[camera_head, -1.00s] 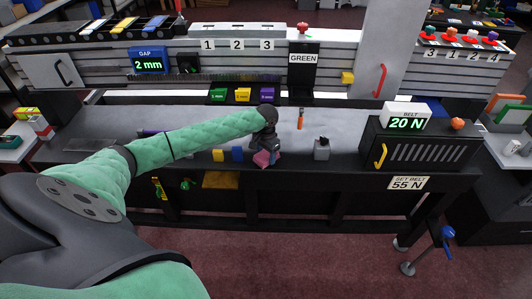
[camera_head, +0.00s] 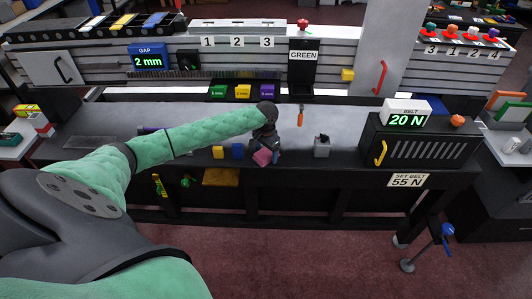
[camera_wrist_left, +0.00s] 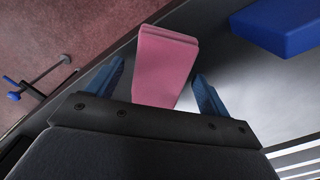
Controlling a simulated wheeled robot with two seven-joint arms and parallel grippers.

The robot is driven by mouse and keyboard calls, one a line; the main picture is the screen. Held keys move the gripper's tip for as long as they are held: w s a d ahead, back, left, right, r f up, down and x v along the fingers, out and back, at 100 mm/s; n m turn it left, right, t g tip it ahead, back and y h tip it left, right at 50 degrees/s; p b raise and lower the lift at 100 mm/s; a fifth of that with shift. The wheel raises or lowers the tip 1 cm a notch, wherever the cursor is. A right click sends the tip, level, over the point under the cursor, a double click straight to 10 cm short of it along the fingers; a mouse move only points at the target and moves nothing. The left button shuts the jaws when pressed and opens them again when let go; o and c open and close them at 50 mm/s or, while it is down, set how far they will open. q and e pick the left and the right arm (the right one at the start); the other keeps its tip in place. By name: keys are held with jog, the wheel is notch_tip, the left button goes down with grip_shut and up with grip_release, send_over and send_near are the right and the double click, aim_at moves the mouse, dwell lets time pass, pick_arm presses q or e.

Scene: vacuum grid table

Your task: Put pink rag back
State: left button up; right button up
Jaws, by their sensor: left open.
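The pink rag (camera_head: 262,157) is a folded pink block at the front edge of the grey table (camera_head: 340,125), in the middle of the head view. My left gripper (camera_head: 267,156) points down at it, with blue fingers. In the left wrist view the pink rag (camera_wrist_left: 165,62) lies between the two spread fingers of the gripper (camera_wrist_left: 157,85), with visible gaps on both sides. The gripper is open. Whether the rag touches the table is hard to tell. My right gripper is out of view.
A yellow block (camera_head: 218,152) and a blue block (camera_head: 237,151) stand just left of the rag. A small grey box (camera_head: 321,147) stands to its right, before the black belt unit (camera_head: 420,148). An orange-handled tool (camera_head: 300,116) lies behind. A yellow-brown cloth (camera_head: 221,177) hangs below the table edge.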

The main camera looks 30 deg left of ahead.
aim_at(266, 153)
pick_arm(q)
notch_tip(266, 153, up, 6)
jog(key=shift+r+b, duration=0.15)
jog(key=shift+b, duration=1)
jog(key=shift+r, duration=0.4)
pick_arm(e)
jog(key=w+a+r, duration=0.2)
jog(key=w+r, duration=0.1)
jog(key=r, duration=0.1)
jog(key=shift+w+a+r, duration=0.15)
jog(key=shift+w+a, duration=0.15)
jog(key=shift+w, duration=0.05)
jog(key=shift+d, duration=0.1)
